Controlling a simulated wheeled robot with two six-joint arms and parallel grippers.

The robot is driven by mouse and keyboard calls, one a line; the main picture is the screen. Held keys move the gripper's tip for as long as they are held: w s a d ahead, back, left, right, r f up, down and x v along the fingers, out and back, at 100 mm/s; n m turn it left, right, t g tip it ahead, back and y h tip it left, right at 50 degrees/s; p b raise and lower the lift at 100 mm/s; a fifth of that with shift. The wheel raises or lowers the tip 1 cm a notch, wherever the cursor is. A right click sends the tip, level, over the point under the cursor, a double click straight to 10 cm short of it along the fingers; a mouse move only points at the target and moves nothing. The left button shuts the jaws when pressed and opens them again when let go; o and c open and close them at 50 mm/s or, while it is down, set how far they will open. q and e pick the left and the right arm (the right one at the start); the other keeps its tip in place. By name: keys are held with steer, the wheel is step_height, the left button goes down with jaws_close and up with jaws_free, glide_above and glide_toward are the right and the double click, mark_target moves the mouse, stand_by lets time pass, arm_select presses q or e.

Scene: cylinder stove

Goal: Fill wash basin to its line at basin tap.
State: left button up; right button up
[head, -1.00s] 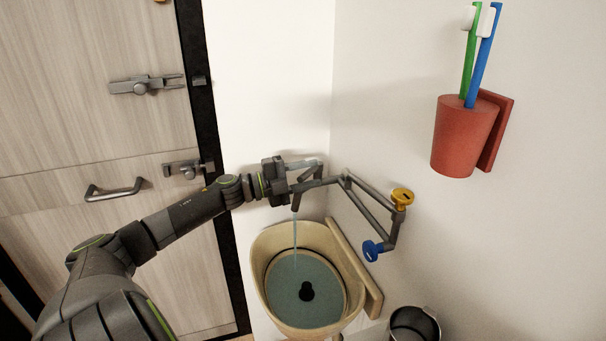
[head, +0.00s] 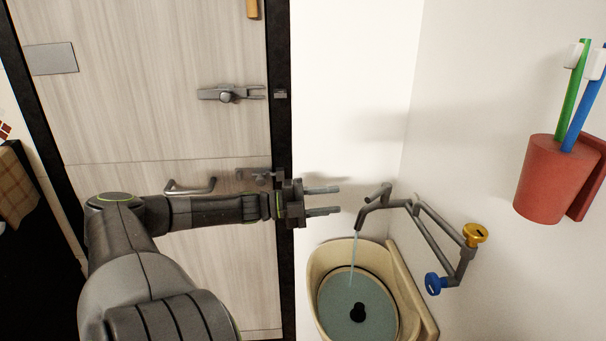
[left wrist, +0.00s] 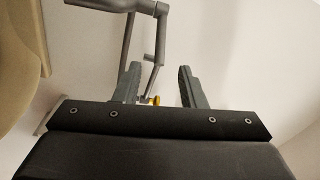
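The cream wash basin (head: 318,270) hangs against the wall at lower right centre, with water (head: 340,295) and a dark plug (head: 358,312) inside. I cannot make out the fill line for certain. The grey basin tap (head: 377,204) stands over it, and a thin stream runs from its spout into the basin. Its pipes carry a yellow handle (head: 475,235) and a blue handle (head: 433,284). My left gripper (head: 334,200) is open and empty, left of the spout and apart from it. In the left wrist view, tap pipes (left wrist: 160,40) show beyond the open fingers (left wrist: 158,85). My right gripper is not in view.
A red cup (head: 548,180) with green and blue toothbrushes is mounted on the right wall. A wooden door (head: 180,120) with a latch (head: 232,94) and a bar handle (head: 190,188) stands behind my left arm.

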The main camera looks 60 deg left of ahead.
arm_select(q)
steer(key=p+v, duration=0.1)
steer(key=v, duration=0.5)
stand_by(2.3)
steer(key=d+f+n+g+y, duration=0.2)
steer(key=d+f+n, duration=0.4)
steer(key=d+f, duration=0.1)
steer(key=n+t+y+p, duration=0.1)
steer(key=n+t+y, duration=0.2)
steer(key=n+y, duration=1.35)
glide_toward(384, 188)
steer(key=w+a+n+h+p, duration=0.2)
steer(key=w+n, duration=0.1)
steer(key=w+a+n+h+p, duration=0.1)
steer(key=w+a+h, duration=0.1)
steer(key=shift+w+r+n, duration=0.2)
steer(key=shift+r+n, duration=0.05)
steer(key=shift+r, duration=0.1)
